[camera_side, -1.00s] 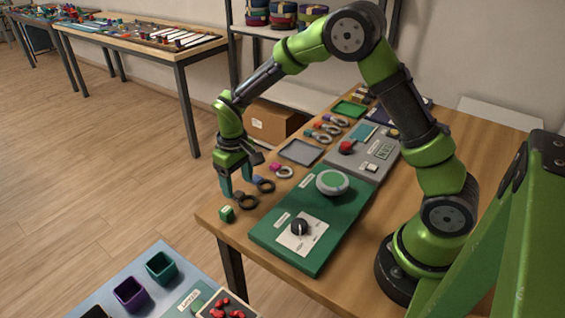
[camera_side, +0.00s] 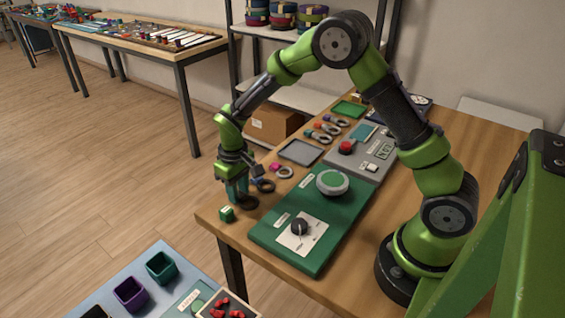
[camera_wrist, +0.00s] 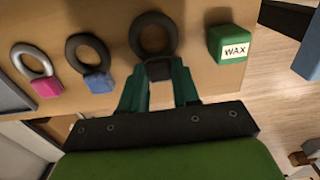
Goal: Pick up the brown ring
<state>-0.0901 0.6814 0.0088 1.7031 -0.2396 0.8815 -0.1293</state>
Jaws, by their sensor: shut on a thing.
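The brown ring (camera_wrist: 153,17) lies on the wooden table near its edge, dark and flat, with a dark block-shaped tab (camera_wrist: 160,70) on it. In the side view the ring (camera_side: 250,203) is partly hidden by my fingers. My gripper (camera_wrist: 159,78) has its two teal fingers on either side of the tab, shut on it. In the side view my gripper (camera_side: 237,192) is low, pointing down at the table. The ring appears to rest on the tabletop.
A green block marked WAX (camera_wrist: 229,45) stands close beside the ring. On the other side lie a dark ring with a blue tab (camera_wrist: 98,80) and a silver ring with a pink tab (camera_wrist: 47,88). A green panel (camera_side: 270,236) with a dial lies nearby.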

